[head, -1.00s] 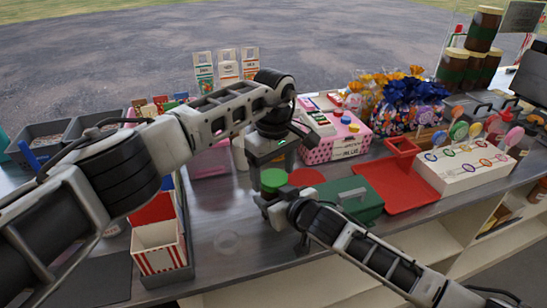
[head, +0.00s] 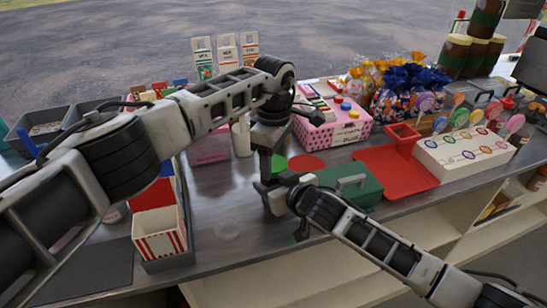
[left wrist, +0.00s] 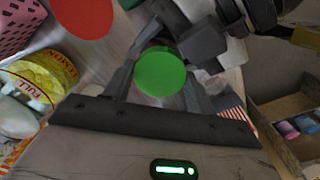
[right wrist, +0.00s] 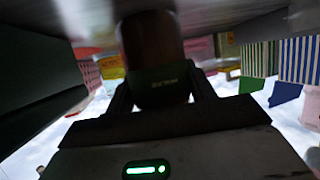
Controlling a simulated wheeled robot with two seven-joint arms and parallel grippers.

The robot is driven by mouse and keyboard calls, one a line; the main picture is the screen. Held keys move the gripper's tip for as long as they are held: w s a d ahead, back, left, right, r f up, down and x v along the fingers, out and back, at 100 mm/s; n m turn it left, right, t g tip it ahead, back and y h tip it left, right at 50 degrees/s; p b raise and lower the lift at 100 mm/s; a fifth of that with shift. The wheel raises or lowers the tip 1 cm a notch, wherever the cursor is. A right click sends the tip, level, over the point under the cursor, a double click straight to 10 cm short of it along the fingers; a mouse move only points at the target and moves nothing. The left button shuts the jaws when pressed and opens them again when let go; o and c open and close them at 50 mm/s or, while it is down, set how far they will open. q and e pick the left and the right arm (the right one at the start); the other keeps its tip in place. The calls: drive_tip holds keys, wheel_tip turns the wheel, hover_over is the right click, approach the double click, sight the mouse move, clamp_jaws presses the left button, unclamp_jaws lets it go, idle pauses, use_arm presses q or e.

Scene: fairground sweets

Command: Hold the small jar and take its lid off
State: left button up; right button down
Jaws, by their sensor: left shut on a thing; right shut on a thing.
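The small jar's green lid (head: 279,163) shows in the head view beside my left gripper (head: 268,170), which points down from above. In the left wrist view the round lid (left wrist: 160,73) sits between the fingers of my left gripper (left wrist: 158,88), which is shut on it. In the right wrist view the brown jar (right wrist: 152,48), with a dark label, stands between the fingers of my right gripper (right wrist: 160,92), which is shut on it. In the head view my right gripper (head: 275,194) is low, just below the lid. Whether the lid is apart from the jar cannot be told.
A green box (head: 357,190) with a grey handle stands close right of the grippers. A red disc (head: 308,164) lies behind them. A red-striped carton (head: 160,240) stands to the left. A faint clear ring (head: 228,228) lies on the counter, with bare metal around it.

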use_arm(q)
drive_tip(key=shift+n, duration=0.9)
drive_tip(key=o, duration=1.1)
drive_tip(key=shift+r, duration=0.1)
wheel_tip(320, 180, up, 4)
drive_tip(key=shift+r, duration=0.25)
drive_tip(key=shift+c, duration=0.4)
wheel_tip(320, 180, up, 3)
drive_tip(key=shift+r+m, duration=0.1)
drive_tip(key=shift+m, duration=1)
drive_tip(key=shift+f, duration=3.95)
